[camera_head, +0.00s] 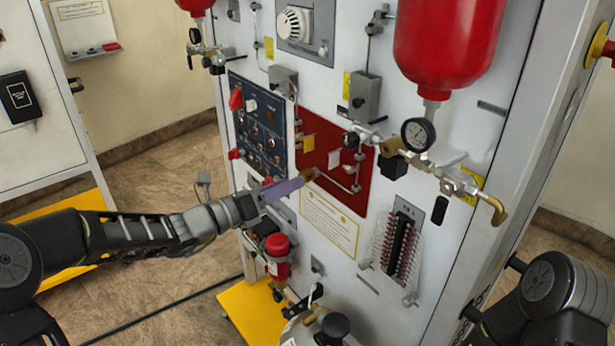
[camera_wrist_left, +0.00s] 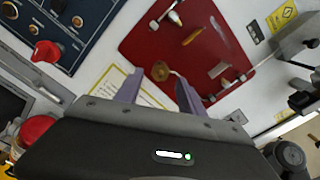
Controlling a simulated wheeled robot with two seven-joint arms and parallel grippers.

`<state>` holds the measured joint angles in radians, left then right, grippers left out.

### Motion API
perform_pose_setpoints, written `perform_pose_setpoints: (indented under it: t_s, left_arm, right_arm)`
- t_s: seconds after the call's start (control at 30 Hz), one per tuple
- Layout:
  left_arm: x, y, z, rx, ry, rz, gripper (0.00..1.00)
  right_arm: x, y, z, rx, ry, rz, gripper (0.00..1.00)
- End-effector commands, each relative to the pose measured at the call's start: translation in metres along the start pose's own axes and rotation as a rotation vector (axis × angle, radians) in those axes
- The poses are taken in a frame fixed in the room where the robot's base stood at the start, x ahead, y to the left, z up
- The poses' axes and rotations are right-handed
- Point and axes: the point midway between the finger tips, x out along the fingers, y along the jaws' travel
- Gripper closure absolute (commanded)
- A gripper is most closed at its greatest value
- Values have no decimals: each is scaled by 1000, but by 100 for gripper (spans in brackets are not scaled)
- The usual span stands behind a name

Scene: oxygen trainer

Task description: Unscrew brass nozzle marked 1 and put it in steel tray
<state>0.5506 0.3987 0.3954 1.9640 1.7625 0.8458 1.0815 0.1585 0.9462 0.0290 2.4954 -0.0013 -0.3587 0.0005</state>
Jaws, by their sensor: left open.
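A brass nozzle (camera_head: 308,174) sits at the lower left part of the red panel (camera_head: 332,148) on the upright trainer board. In the left wrist view a brass hexagonal end (camera_wrist_left: 160,70) shows between the tips of the two purple fingers, with a gap to each side. My left gripper (camera_head: 292,186) is open and points at the panel, its fingertips close to the nozzle. No number can be read on the nozzle. I cannot make out a steel tray. My right arm shows at the lower right, but its gripper is out of view.
A dark blue panel (camera_head: 258,125) with red knobs lies left of the red panel. A pressure gauge (camera_head: 418,134) with brass fittings juts out at the right, under a red tank (camera_head: 447,45). A red cylinder (camera_head: 277,257) stands below my left gripper.

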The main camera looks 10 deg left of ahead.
Motion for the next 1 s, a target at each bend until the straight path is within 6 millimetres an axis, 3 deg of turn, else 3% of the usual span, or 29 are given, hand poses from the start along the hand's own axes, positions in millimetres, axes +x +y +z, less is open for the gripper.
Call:
perform_pose_setpoints:
  t_s: [0.37, 1.0]
  left_arm:
    - [2, 0, 0, -1, 0, -1, 53]
    - [37, -1, 0, -1, 0, -2, 53]
  right_arm:
    - [-1, 0, 0, 0, 0, 0, 72]
    - [3, 1, 0, 0, 0, 0, 72]
